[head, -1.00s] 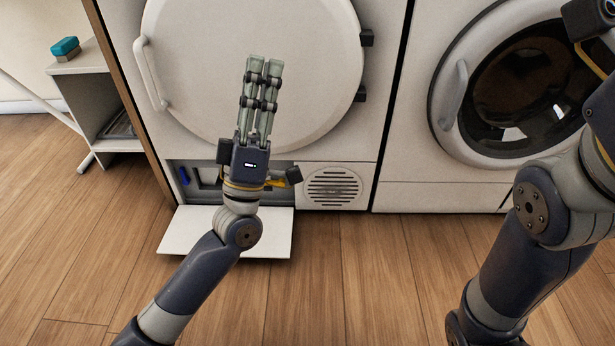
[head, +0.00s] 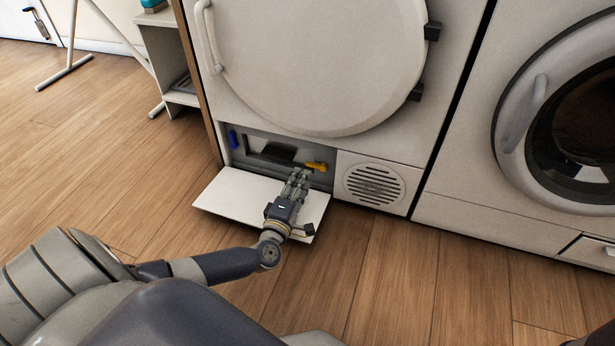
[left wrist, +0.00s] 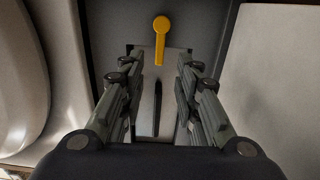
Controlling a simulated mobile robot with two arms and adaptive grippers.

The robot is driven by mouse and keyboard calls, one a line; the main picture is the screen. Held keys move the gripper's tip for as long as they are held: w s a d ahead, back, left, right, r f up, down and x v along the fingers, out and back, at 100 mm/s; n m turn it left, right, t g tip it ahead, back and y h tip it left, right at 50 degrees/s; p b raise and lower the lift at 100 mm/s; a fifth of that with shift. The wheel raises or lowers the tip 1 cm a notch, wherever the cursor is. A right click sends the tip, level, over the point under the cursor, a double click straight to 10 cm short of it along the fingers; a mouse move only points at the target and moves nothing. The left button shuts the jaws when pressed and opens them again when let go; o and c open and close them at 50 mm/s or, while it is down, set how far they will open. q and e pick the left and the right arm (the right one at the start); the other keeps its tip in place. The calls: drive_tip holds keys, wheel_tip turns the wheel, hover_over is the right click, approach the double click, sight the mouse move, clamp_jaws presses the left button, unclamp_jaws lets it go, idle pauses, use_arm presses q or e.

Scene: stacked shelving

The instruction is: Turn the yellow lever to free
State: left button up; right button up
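The yellow lever (head: 318,166) sits in the right part of a dark recess at the foot of the left machine. In the head view it lies roughly level, its rounded end to the right. In the left wrist view, the lever (left wrist: 160,38) shows between and beyond the fingertips. My left gripper (head: 299,173) is just below and left of the lever in the head view. In the left wrist view, its fingers (left wrist: 158,68) are spread with nothing between them. I cannot tell whether a fingertip touches the lever. My right gripper is out of view.
A white flap (head: 235,197) hangs open below the recess, under my left gripper. A blue part (head: 233,140) is at the recess's left end. A round vent grille (head: 373,185) is to the right. The large round door (head: 320,60) is shut above. The floor in front is open.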

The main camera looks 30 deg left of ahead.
sight(308, 166)
use_arm(q)
drive_tip(key=b+x, duration=0.1)
drive_tip(key=x, duration=0.2)
drive_tip(key=shift+w+f+b, duration=0.15)
drive_tip(key=shift+w+b, duration=0.25)
drive_tip(key=shift+w+a, duration=0.15)
drive_tip(key=shift+w, duration=0.3)
drive_tip(key=shift+r, duration=0.2)
clamp_jaws()
